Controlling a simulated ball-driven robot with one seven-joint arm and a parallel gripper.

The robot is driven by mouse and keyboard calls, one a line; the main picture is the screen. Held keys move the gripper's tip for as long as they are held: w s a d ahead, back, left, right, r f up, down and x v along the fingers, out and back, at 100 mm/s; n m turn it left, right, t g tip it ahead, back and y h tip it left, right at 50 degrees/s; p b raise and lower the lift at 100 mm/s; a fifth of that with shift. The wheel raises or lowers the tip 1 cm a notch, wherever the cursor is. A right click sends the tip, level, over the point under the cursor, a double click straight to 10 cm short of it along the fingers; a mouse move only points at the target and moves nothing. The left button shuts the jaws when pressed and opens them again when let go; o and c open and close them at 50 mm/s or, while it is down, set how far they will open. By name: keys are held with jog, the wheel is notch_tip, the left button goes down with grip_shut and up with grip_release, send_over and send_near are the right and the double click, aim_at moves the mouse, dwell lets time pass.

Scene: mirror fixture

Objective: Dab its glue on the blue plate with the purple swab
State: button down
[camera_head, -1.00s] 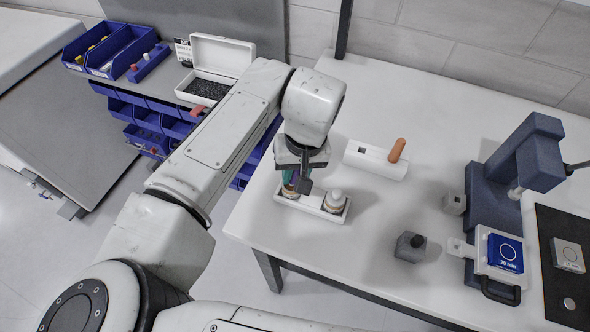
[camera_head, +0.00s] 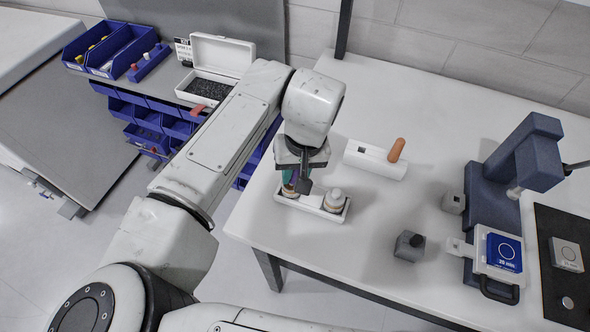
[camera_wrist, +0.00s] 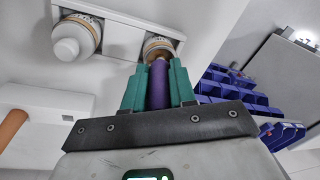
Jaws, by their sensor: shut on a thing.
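The purple swab (camera_wrist: 160,86) stands between the teal fingers of my gripper (camera_wrist: 159,80), which is shut on its handle. Its far end meets the open mouth of a jar (camera_wrist: 158,46) in a white holder (camera_wrist: 122,40); the tip is hidden. In the head view my gripper (camera_head: 292,181) is over the left end of that holder (camera_head: 313,206).
A white-capped jar (camera_head: 334,198) fills the holder's other place. A white block with an orange handle (camera_head: 397,150) lies behind it. A grey block with a black knob (camera_head: 409,246) and a dark press (camera_head: 497,175) stand to the right.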

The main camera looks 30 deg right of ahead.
notch_tip(320, 180, up, 7)
jog(key=p, duration=0.6)
dwell(0.3)
dwell(0.4)
